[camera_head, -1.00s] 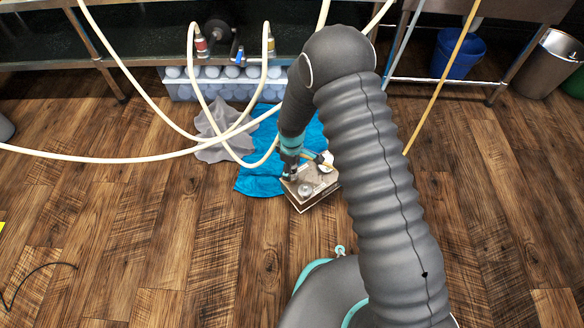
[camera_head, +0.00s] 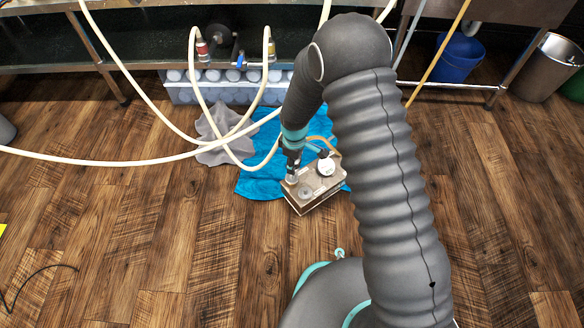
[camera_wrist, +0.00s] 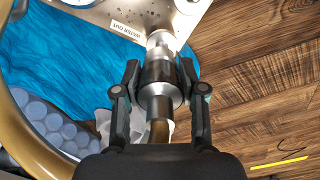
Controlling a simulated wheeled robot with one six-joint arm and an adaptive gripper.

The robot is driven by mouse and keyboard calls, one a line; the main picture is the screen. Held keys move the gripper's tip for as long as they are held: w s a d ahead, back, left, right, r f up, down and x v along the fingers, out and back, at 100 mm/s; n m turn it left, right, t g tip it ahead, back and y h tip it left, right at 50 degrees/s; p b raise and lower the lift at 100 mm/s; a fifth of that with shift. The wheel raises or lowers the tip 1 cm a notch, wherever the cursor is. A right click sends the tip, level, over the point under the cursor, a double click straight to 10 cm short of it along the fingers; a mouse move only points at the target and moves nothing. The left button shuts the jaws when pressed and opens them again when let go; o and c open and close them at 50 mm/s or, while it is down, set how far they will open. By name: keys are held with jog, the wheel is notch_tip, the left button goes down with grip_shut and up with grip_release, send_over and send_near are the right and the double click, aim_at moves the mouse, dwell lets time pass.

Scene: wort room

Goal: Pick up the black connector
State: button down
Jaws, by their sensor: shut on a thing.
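The black connector (camera_wrist: 159,70) shows in the wrist view as a dark collar with silver metal bands, in line with a metal fitting on the metal box. My gripper (camera_wrist: 159,88) has a finger on each side of it, shut on it. A tan hose end shows below the connector, between the fingers. In the head view my gripper (camera_head: 291,177) is at the left end of the metal box (camera_head: 314,193); the connector is too small there to make out clearly. I cannot tell whether the connector is still joined to the box.
The box stands by a blue cloth (camera_head: 258,181) on the wooden floor. A grey cloth (camera_head: 213,151) lies to the left. Pale hoses (camera_head: 110,160) loop across the left side. A low bench and a blue bucket (camera_head: 459,57) are behind. The front left floor is mostly clear.

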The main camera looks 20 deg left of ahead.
jog(key=d+r, duration=0.3)
jog(key=d, duration=0.2)
jog(key=w+d+r+p, duration=0.1)
jog(key=d+r, duration=0.2)
jog(key=d, duration=0.3)
jog(key=shift+w, duration=0.25)
jog(key=shift+a+r, duration=0.1)
jog(key=shift+r, duration=0.1)
jog(key=shift+r+p, duration=1.4)
jog(key=shift+r, duration=0.75)
